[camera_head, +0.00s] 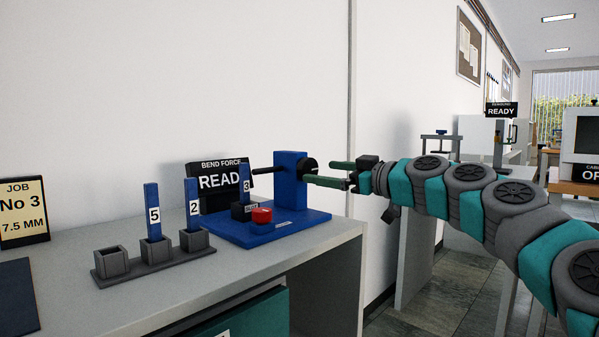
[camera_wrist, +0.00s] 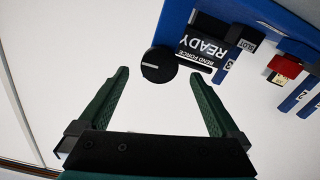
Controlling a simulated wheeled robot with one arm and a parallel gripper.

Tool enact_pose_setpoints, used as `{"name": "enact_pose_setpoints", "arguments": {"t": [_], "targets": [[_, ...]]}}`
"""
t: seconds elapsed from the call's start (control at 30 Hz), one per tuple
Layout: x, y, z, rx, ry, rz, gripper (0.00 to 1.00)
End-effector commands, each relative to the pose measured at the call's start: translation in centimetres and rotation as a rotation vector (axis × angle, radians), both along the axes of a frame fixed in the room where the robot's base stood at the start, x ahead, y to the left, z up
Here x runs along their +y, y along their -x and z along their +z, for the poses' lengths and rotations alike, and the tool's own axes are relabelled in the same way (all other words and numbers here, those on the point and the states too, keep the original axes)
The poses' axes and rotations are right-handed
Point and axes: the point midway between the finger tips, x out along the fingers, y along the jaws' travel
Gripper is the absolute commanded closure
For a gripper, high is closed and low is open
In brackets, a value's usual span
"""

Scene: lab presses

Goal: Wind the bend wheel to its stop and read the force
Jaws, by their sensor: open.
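The bend press has a blue base (camera_head: 270,232) and a blue upright (camera_head: 288,190) on the grey bench. Its black bend wheel (camera_head: 308,166) is on the upright's right face. In the wrist view the wheel (camera_wrist: 159,65) is a black disc with a white line. My gripper (camera_head: 318,171) is open, with its green fingers pointing at the wheel. In the wrist view the fingertips (camera_wrist: 159,76) lie either side of it; contact cannot be told. A blue strip marked 3 (camera_head: 245,178) stands in the press's black block. The bend force display (camera_head: 215,179) reads READY, partly covered by strip 3.
A red button (camera_head: 262,215) sits on the press base. A grey rack (camera_head: 150,262) at left holds strips 2 (camera_head: 193,209) and 5 (camera_head: 153,214), with one empty socket. A job card (camera_head: 22,212) reads No 3, 7.5 MM. The wall stands close behind the press.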

Motion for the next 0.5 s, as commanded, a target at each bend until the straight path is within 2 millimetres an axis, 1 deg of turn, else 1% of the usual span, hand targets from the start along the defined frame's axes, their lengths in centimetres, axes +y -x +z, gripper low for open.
{"name": "enact_pose_setpoints", "arguments": {"t": [0.03,0.2,0.4,0.5], "targets": [[0.9,-0.6,-0.1,0.002,0.003,0.001,0.01],[2.7,-2.1,0.1,0.001,0.0,0.0,0.01],[4.1,-3.1,-0.1,0.003,0.0,0.001,0.01],[4.3,-3.3,-0.1,0.002,0.0,0.0,0.01]]}}
